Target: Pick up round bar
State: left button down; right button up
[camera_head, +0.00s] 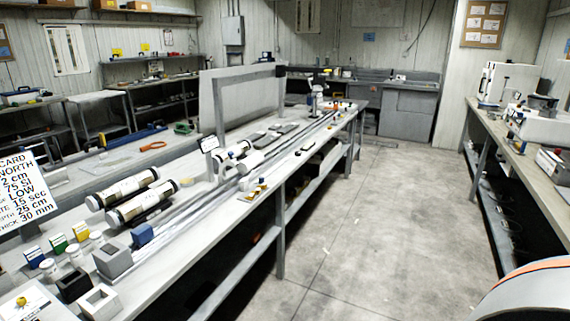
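I cannot single out a round bar for certain. The closest round, long shapes are two pale cylinders with dark end bands, lying side by side on the long bench at the left: a rear cylinder (123,188) and a front cylinder (142,205). Shorter white round pieces (250,160) lie farther along the same bench, partly behind one another. Neither of my grippers is in view, and nothing is seen touching the cylinders.
The long bench (205,235) carries a rail, a grey block (112,260), a blue block (142,234), small colored boxes and a text card (22,188). An upright grey panel (240,98) stands behind. The concrete aisle (385,220) is clear. Another bench (520,165) stands right.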

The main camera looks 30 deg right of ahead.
aim_at(245, 166)
jog(key=z, duration=0.8)
jog(key=i+l, duration=0.3)
jog(key=i+l+u, duration=0.15)
jog(key=i+l, duration=0.4)
jog(key=l, duration=0.15)
jog(key=i+l+u, duration=0.15)
jog(key=i+l, duration=0.35)
jog(key=l, duration=0.25)
jog(key=i+l+u, duration=0.1)
jog(key=i+l, duration=0.15)
jog(key=l, duration=0.15)
jog(key=i+l+u, duration=0.1)
jog(key=i+l, duration=0.15)
jog(key=l, duration=0.15)
jog(key=i+l, duration=0.25)
jog(key=l, duration=0.2)
jog(key=u, duration=0.05)
